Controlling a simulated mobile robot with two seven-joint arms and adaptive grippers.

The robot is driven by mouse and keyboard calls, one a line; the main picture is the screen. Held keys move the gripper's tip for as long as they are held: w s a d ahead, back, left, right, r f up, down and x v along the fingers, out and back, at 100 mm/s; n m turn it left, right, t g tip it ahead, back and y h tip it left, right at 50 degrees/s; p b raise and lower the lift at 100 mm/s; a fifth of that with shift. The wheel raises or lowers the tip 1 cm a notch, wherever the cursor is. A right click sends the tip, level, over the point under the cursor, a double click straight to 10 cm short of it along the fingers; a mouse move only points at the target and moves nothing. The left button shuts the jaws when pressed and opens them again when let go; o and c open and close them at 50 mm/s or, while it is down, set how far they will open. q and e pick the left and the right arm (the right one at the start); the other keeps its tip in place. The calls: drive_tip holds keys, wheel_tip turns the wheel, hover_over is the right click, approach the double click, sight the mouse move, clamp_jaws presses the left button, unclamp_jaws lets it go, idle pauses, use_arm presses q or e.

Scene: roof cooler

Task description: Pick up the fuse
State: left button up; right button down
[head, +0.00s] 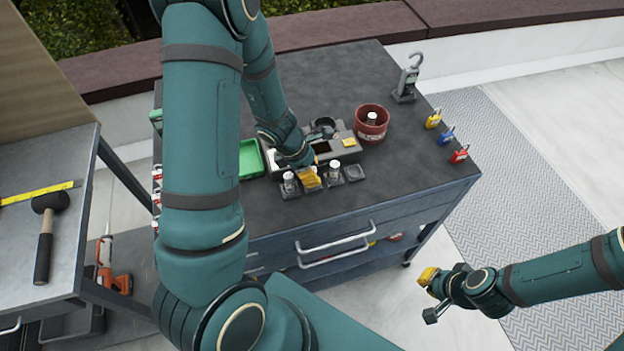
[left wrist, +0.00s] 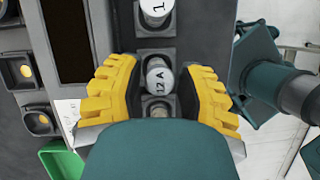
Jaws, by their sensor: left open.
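A grey-white fuse marked "12 A" (left wrist: 158,77) stands in a small dark square holder in the left wrist view. My left gripper (head: 310,179) is open, with its yellow-padded fingers on either side of this fuse. I cannot tell whether they touch it. In the head view the gripper hides this fuse. Another fuse (head: 289,183) stands to its left and one (head: 335,171) to its right, each in its own holder. My right gripper (head: 432,295) is off the bench at the lower right, fingers apart, with nothing between them.
An empty-looking holder (head: 356,173) ends the row. Behind are a grey box (head: 345,150) and a red pot (head: 371,124). A green tray (head: 250,160) lies left. Padlocks (head: 446,136) line the right edge. The bench's front right is clear.

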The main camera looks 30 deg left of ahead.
use_arm(q)
drive_tip(key=shift+x, duration=1.05)
clamp_jaws()
drive_tip(key=shift+r, duration=0.15)
